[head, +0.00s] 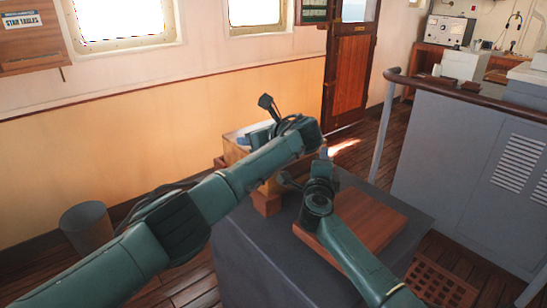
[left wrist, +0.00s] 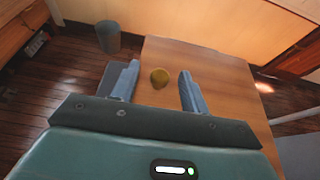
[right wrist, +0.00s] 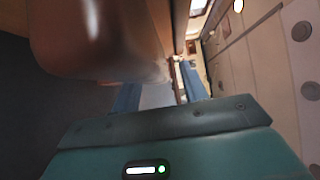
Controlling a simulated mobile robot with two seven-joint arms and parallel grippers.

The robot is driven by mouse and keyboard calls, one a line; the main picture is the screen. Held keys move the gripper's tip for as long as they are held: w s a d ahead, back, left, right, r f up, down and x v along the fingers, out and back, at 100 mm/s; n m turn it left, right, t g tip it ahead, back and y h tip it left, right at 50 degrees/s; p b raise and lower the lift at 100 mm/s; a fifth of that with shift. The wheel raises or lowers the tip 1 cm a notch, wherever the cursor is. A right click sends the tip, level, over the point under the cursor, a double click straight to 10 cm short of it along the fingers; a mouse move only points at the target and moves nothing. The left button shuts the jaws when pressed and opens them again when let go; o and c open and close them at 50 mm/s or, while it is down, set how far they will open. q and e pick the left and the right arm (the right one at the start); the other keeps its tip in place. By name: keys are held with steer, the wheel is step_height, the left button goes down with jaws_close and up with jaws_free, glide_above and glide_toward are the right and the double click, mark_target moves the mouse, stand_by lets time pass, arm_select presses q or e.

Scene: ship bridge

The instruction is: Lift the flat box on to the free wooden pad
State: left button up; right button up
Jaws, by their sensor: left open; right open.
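The flat box (head: 238,152), wooden with a pale-looking top, stands at the back of the dark grey table, partly hidden by my left arm. A small wooden block (head: 266,203) shows at its near corner. My right gripper (right wrist: 157,92) is open beside a close brown wooden surface (right wrist: 90,45). The free wooden pad (head: 372,222) lies on the table's near right part, partly behind my right arm.
The grey table (head: 250,262) has bare room at its front left. A grey bin (head: 87,228) stands on the floor by the wall. A grey console (head: 460,170) with a wooden rail is close on the right. A floor grating (head: 440,285) lies in front of it.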

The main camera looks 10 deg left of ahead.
arm_select(q)
steer(key=shift+c, duration=0.3)
arm_select(e)
steer(key=shift+c, duration=0.3)
arm_select(q)
jaws_close()
arm_select(e)
jaws_close()
stand_by(0.4)
arm_select(q)
steer(key=shift+r, duration=0.25)
arm_select(e)
steer(key=shift+r, duration=0.25)
